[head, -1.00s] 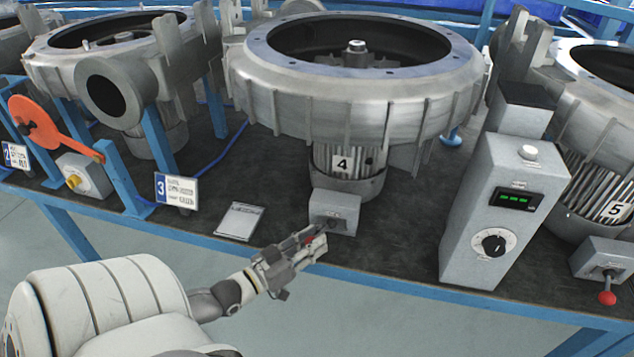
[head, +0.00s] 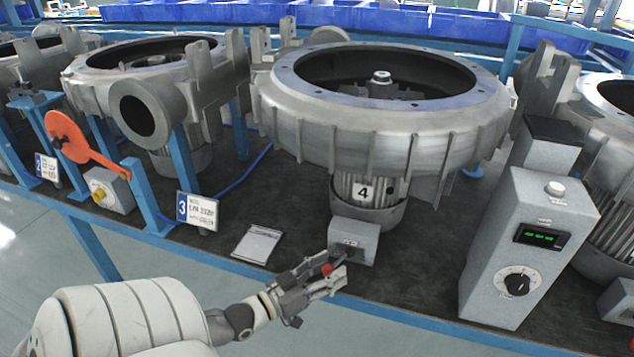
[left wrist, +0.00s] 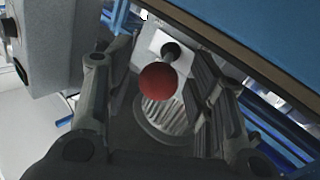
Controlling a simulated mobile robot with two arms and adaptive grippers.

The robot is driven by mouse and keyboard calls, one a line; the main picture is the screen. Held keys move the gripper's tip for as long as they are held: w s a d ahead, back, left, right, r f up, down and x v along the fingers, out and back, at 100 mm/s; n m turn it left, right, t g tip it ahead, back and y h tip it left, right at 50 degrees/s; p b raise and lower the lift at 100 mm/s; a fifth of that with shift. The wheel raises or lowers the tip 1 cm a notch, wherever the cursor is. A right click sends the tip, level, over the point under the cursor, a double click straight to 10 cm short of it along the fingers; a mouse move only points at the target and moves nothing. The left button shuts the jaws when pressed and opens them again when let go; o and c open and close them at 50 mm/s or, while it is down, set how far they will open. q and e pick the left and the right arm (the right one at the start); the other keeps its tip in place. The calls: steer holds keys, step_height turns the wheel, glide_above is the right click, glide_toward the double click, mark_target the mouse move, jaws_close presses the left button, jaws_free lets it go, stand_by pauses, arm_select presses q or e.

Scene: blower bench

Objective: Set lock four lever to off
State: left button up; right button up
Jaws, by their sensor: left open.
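The lock four box (head: 354,240) is a small grey box at the foot of the blower marked 4. Its lever ends in a red knob (head: 327,269) that sticks out from the box toward the front edge. My left gripper (head: 338,268) is open, with its fingers on either side of the knob. In the left wrist view the red knob (left wrist: 160,81) shows between the two spread dark fingers, with the box's pale face plate behind it. I cannot tell whether a finger touches the knob. My right gripper is not in view.
A grey control cabinet (head: 527,250) with a green display and dial stands to the right. A white card (head: 257,244) lies on the dark bench left of the box. A number 3 sign (head: 197,211) and an orange lever (head: 85,143) are further left. The bench has a blue front rail.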

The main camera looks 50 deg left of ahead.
arm_select(q)
steer(key=s+a, duration=0.1)
steer(key=s, duration=1)
steer(key=shift+s+a, duration=0.4)
